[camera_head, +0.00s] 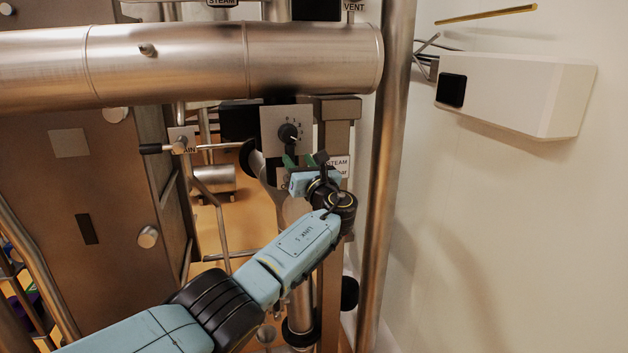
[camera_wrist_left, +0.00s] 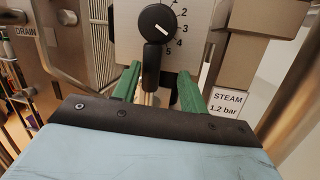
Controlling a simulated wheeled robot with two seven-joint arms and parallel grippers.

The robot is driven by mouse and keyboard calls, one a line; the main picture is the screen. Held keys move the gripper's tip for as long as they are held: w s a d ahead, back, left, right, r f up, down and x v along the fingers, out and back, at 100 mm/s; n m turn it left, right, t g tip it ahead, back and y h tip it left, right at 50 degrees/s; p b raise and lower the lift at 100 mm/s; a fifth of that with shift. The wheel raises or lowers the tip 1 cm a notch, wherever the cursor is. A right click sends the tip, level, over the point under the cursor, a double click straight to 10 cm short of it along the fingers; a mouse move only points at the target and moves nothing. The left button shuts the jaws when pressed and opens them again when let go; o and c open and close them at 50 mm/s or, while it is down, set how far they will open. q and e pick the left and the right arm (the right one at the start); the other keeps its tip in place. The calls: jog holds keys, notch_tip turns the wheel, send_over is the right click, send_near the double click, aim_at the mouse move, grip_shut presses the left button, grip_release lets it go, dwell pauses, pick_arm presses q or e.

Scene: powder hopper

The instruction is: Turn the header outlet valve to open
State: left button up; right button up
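A round black knob (camera_head: 289,132) with a pale pointer line sits on a grey numbered plate (camera_head: 275,118) below the large steel header pipe (camera_head: 200,58). In the left wrist view the knob (camera_wrist_left: 157,24) points to the lower right, near the 4. A dark upright grip (camera_wrist_left: 152,57) shows just below it; I cannot tell whether this is the outlet valve's handle. My left gripper (camera_head: 299,161) is just below the plate. Its green fingers (camera_wrist_left: 158,88) are apart, one on each side below the grip, and I see nothing clamped. My right gripper is not in view.
A STEAM 1.2 bar label (camera_wrist_left: 228,103) is right of the fingers. A DRAIN sign (camera_head: 183,140) and a black-ended lever (camera_head: 150,149) are to the left. A thick upright pipe (camera_head: 385,180) stands to the right, before a wall with a white box (camera_head: 520,95).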

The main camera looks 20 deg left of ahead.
pick_arm(q)
jog(key=v, duration=1.2)
jog(key=shift+s+d+b, duration=0.15)
jog(key=shift+b, duration=0.2)
jog(key=shift+r, duration=0.1)
